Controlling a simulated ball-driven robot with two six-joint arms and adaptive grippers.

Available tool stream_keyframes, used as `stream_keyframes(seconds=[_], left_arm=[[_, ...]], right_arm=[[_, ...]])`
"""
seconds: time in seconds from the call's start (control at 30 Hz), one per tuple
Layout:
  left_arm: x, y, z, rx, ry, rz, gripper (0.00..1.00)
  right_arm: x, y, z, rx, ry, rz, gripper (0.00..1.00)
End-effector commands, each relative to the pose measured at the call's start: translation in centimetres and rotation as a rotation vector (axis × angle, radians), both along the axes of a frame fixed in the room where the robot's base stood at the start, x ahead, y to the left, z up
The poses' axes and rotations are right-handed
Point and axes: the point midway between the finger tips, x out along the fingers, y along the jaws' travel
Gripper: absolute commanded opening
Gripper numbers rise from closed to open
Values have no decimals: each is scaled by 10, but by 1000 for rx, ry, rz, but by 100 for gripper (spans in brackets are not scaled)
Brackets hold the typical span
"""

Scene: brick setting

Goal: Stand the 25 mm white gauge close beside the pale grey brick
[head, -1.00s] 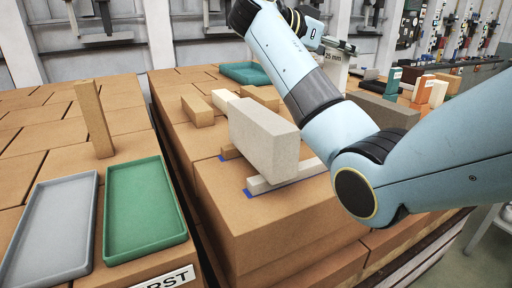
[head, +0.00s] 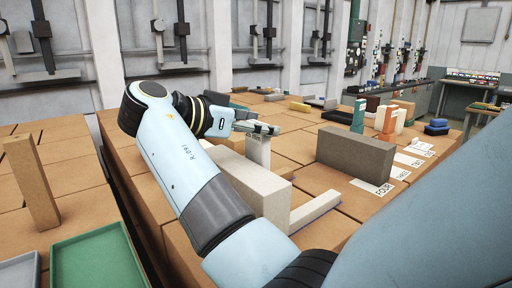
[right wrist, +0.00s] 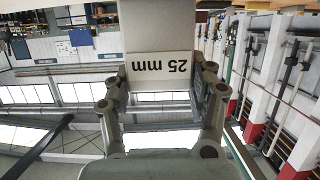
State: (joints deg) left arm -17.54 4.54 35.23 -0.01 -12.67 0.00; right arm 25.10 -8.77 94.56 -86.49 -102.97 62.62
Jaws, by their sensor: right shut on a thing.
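My right gripper (head: 257,128) is shut on the white gauge (head: 258,152), which hangs upright below its fingers. In the right wrist view the gauge (right wrist: 158,66) sits between the two fingers (right wrist: 160,95), with its "25 mm" label upside down. The pale grey brick (head: 268,193) stands on edge on the brick stack, partly hidden behind my right arm. The gauge shows just beyond the brick's top in the head view. I cannot tell the gap between them or whether the gauge's foot touches anything. My left gripper is not in view.
A pale strip (head: 314,212) lies beside the pale grey brick. A dark grey brick (head: 355,154) stands to the right, near labels such as "FOUR" (head: 380,187). A tan brick (head: 31,182) stands upright at left, above a green tray (head: 100,262) and a grey tray (head: 20,272).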

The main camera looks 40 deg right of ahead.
Motion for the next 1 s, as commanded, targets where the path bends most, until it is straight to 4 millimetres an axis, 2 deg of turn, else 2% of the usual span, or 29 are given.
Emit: stream_keyframes(seconds=[0.1,0.2,0.37,0.67,0.7,0.87,1.0], left_arm=[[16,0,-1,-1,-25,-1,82],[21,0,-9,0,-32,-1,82],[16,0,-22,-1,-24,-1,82],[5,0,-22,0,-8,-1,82],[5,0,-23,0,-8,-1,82],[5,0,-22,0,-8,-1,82],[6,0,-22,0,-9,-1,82]], right_arm=[[-1,3,-6,-1,-1,0,0],[-2,3,-19,-2,1,0,0],[-1,3,-43,-2,-1,0,0],[-1,3,-43,-1,-1,1,0],[-1,3,-44,0,0,0,57],[-1,3,-44,0,0,0,78],[-1,3,-43,0,0,0,80]])
